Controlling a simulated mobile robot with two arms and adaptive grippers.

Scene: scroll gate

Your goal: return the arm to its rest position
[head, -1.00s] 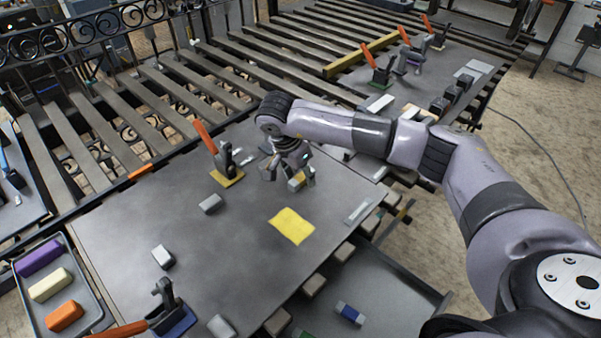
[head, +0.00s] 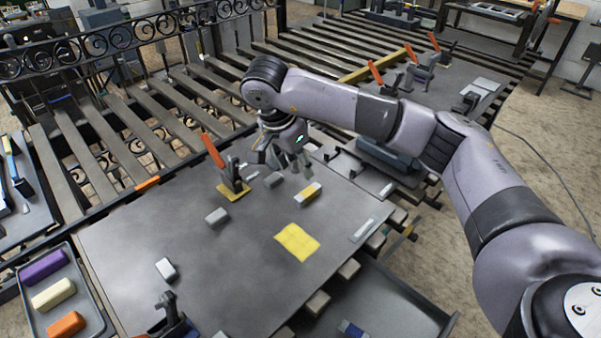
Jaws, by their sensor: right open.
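My right arm (head: 370,112) reaches in from the right, bent over the grey worktable (head: 200,265). Its right gripper (head: 287,172) points down above the table with fingers apart and nothing between them. A yellow and white block (head: 308,194) lies on the table just below and to the right of the fingertips, apart from them as far as I can tell. My left gripper is not in view.
A toggle clamp with an orange handle (head: 213,150) stands left of the gripper. A yellow square (head: 297,242) and several small grey blocks lie on the table. A tray (head: 92,300) holds purple, cream and orange blocks. Ornamental railing (head: 130,45) runs behind.

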